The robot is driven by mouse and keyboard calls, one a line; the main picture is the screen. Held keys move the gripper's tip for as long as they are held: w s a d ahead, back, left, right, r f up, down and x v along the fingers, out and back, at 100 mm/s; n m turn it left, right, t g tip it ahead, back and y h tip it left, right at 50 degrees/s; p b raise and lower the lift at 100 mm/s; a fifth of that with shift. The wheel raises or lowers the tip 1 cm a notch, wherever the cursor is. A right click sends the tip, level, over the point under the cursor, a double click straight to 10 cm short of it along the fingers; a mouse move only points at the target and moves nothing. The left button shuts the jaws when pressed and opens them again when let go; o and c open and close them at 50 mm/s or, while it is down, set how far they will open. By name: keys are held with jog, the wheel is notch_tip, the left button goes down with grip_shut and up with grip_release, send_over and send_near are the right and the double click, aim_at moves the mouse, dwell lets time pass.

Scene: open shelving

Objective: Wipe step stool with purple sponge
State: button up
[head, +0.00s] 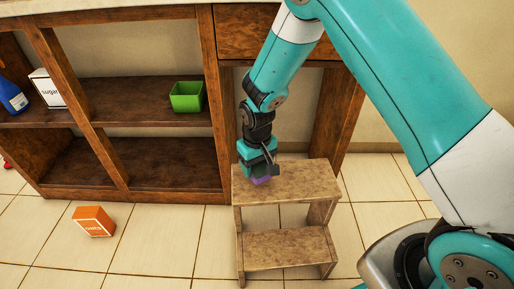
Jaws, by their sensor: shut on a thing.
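The step stool (308,182) is a brown two-step stool standing on the tiled floor in front of the shelving, right of the picture's middle. Its lower step (285,250) faces me. My gripper (262,175) points down at the left part of the top step. It is shut on the purple sponge (261,181), of which only a small piece shows below the fingers. The sponge is at or just above the top step; I cannot tell whether it touches. My gripper hides the rest of the sponge.
Wooden shelving (165,178) stands behind and left of the stool. It holds a green container (187,97), a white sugar box (47,89) and a blue bottle (12,97). An orange box (93,221) lies on the floor at left. Floor between box and stool is clear.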

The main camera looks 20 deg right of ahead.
jog(key=shift+r+p, duration=1.5)
jog(key=shift+r, duration=0.4)
